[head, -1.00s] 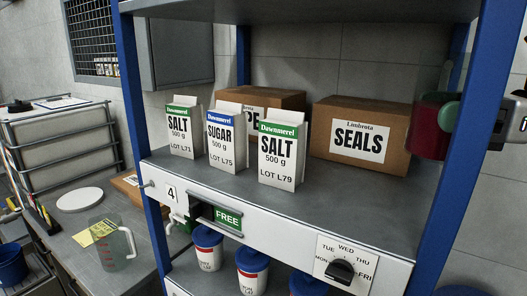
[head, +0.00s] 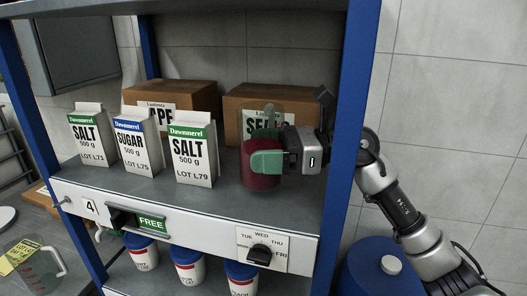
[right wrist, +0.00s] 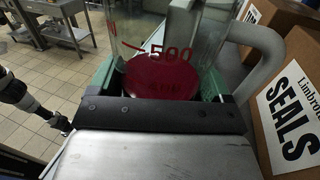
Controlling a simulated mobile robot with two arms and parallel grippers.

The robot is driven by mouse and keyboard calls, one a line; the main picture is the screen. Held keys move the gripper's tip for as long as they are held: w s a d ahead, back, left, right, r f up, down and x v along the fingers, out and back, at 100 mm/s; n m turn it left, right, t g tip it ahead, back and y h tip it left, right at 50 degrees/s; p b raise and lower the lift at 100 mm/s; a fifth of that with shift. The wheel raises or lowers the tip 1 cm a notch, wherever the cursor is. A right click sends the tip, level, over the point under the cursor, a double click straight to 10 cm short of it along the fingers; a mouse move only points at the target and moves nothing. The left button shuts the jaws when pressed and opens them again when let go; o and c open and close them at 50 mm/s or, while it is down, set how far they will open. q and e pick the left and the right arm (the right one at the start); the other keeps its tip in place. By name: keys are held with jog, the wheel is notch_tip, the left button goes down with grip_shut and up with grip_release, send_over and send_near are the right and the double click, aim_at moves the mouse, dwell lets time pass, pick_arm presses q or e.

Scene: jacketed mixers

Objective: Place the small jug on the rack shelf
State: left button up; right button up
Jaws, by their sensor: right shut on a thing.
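The small jug (head: 262,180) is clear, with red liquid in its lower part and a handle. It is upright over the right part of the rack shelf (head: 225,198), in front of the SEALS box. My right gripper (head: 266,161) is shut on it from the right, its green fingers around the body. I cannot tell whether the jug's base touches the shelf. The right wrist view shows the jug (right wrist: 160,80) from close by, with red 500 marks and the handle toward the SEALS box. My left gripper is not in view.
Salt and sugar cartons (head: 136,143) stand left of the jug. The SEALS box (head: 235,105) and another box (head: 180,96) are behind. A blue post (head: 352,130) stands right of the jug. Another jug with a yellow note (head: 38,270) is on the lower-left counter.

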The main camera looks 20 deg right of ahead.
jog(key=shift+a+f, duration=0.1)
jog(key=shift+f, duration=0.75)
jog(key=shift+f, duration=0.1)
jog(key=o, duration=0.7)
jog(key=shift+f, duration=0.1)
jog(key=o, duration=0.4)
jog(key=shift+r, duration=0.2)
jog(key=shift+d+f, duration=0.15)
jog(key=shift+d, duration=0.1)
jog(key=b+v, duration=0.5)
jog(key=v, duration=0.5)
jog(key=shift+s+d, duration=0.1)
jog(key=shift+d, duration=0.25)
jog(key=shift+s+d, duration=0.15)
jog(key=shift+d, duration=0.25)
